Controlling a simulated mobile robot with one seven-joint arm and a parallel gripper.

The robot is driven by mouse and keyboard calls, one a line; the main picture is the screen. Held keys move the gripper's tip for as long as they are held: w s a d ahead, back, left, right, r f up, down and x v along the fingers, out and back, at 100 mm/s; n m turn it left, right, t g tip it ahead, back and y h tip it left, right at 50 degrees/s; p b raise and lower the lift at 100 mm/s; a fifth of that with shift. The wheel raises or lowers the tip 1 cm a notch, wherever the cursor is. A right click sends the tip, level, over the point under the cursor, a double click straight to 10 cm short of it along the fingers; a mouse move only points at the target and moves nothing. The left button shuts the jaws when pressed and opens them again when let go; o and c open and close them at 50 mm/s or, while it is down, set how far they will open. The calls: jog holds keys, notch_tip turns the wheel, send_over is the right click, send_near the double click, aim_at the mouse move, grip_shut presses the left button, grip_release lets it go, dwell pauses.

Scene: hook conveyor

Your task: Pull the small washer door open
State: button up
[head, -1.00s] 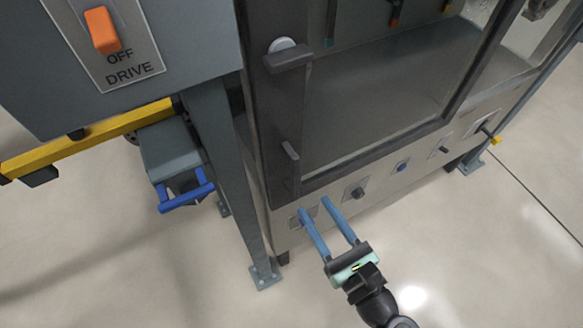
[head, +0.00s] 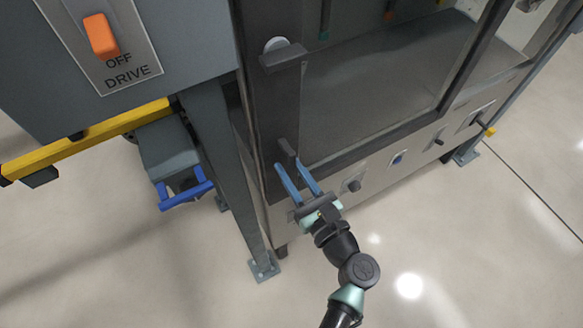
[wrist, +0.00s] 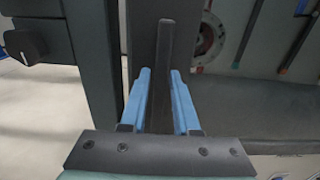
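The small washer door (head: 264,110) is a dark frame with a large window, and it looks closed. Its handle (head: 287,149) is a short dark upright bar low on the left side of the frame. My gripper (head: 292,163) has two blue fingers and is at the lower end of this bar. In the wrist view my gripper (wrist: 160,72) is open, with one finger on each side of the handle (wrist: 165,45). I cannot tell whether either finger touches it. The fingers hide part of the handle's lower end in the head view.
A dark latch with a pale round knob (head: 277,43) sits higher on the frame. A grey post (head: 225,170), a blue handle (head: 187,195) and a yellow bar (head: 90,138) stand left. Floor in front is clear.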

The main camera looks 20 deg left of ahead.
grip_shut()
dwell(1.1)
